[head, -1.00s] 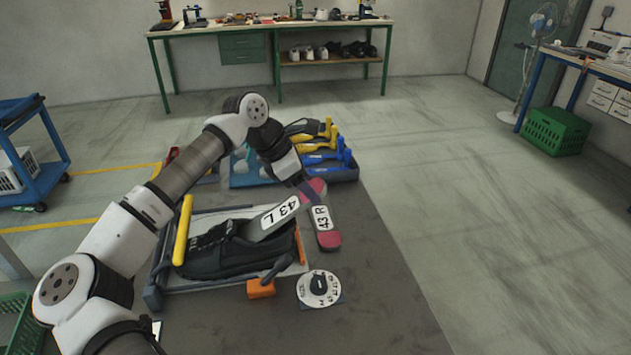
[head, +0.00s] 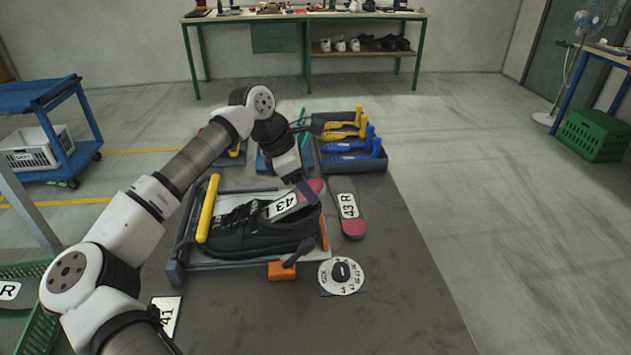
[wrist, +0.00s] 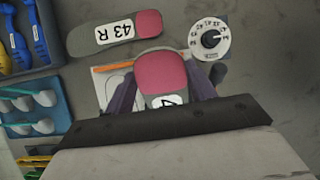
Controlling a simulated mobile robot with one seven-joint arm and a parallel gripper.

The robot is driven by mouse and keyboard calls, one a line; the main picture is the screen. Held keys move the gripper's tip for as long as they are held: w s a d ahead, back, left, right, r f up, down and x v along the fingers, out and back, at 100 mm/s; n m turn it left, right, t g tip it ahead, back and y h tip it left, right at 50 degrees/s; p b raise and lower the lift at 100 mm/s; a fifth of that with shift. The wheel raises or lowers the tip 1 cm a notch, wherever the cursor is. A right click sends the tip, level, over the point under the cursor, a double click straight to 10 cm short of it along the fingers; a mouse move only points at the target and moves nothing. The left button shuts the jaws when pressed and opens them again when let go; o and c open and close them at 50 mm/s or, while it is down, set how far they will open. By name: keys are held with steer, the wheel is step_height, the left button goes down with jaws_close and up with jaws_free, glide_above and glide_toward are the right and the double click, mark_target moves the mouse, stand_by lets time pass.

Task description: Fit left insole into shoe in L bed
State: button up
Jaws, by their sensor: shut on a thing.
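A black laced shoe (head: 255,238) lies in the grey bed (head: 178,268), toe to the left. The left insole (head: 281,206), grey with a pink heel and a "43" label, slopes into the shoe's opening; its front end is hidden inside. My gripper (head: 307,191) is shut on this insole near its pink heel, above the heel end of the shoe. In the wrist view the pink heel (wrist: 161,72) lies between the two dark fingers. How deep the toe end sits cannot be seen.
The "43 R" insole (head: 350,207) lies on the table right of the bed. A white dial (head: 341,276) and an orange block (head: 282,270) are in front. A yellow bar (head: 208,207) stands at the shoe's toe end. Trays with blue (head: 352,158) and yellow tools stand behind.

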mark_target(295, 199)
steer(key=shift+s+a+f+y+b, duration=0.15)
steer(key=shift+s+a+f+b, duration=0.15)
steer(key=shift+a, duration=0.55)
steer(key=shift+s+a+f+y+b, duration=0.15)
steer(key=shift+a+f, duration=0.25)
steer(key=shift+a, duration=0.45)
steer(key=shift+w+d+f+y+b, duration=0.15)
steer(key=shift+f+y+b, duration=0.25)
steer(key=shift+f+b, duration=0.25)
steer(key=shift+f, duration=0.1)
steer(key=o, duration=1.1)
steer(key=shift+c, duration=0.2)
steer(key=shift+r+p, duration=0.95)
steer(key=shift+r, duration=0.55)
steer(key=shift+r, duration=0.1)
